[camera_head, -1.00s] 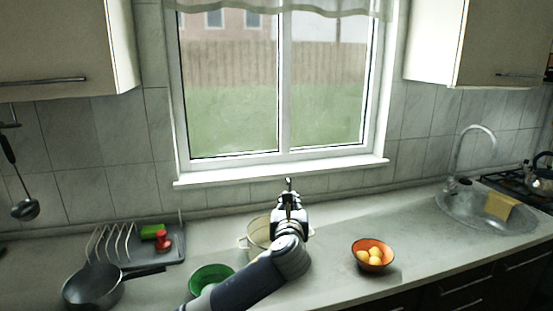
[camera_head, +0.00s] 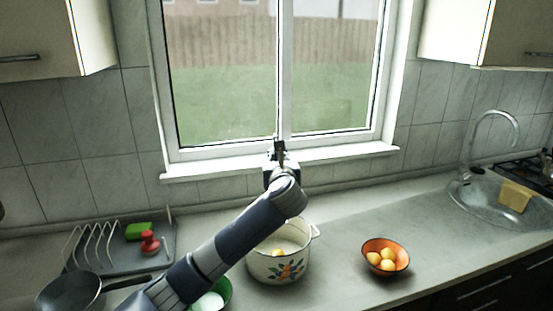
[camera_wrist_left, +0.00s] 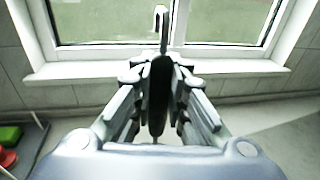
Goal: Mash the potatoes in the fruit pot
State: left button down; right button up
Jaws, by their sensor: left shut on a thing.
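The white enamel pot (camera_head: 274,267) with a painted fruit pattern stands on the counter, partly behind my left arm. A yellow potato (camera_head: 278,252) shows inside it; the rest of the inside is hidden. My left gripper (camera_head: 277,155) is raised above and behind the pot, in front of the window sill. In the left wrist view, my left gripper (camera_wrist_left: 160,75) is shut on a dark-handled tool (camera_wrist_left: 159,95) with a thin metal shaft. The tool's working end cannot be made out. My right gripper is not in view.
An orange bowl (camera_head: 370,244) with several yellow potatoes stands right of the pot. A green bowl (camera_head: 226,294) lies partly under my arm. A dish rack (camera_head: 110,245) and a dark pan (camera_head: 68,292) are left. The sink (camera_head: 490,205) is right. The counter between bowl and sink is clear.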

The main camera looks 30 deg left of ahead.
pick_arm(q)
notch_tip(320, 180, down, 4)
jog(key=b, duration=0.3)
jog(key=shift+w+b, duration=0.15)
jog(key=shift+b, duration=0.2)
notch_tip(320, 180, down, 5)
jog(key=shift+a+b, duration=0.1)
jog(key=shift+b, duration=0.25)
notch_tip(320, 180, down, 2)
jog(key=shift+f+b, duration=0.25)
jog(key=shift+b, duration=0.05)
jog(key=shift+f, duration=0.85)
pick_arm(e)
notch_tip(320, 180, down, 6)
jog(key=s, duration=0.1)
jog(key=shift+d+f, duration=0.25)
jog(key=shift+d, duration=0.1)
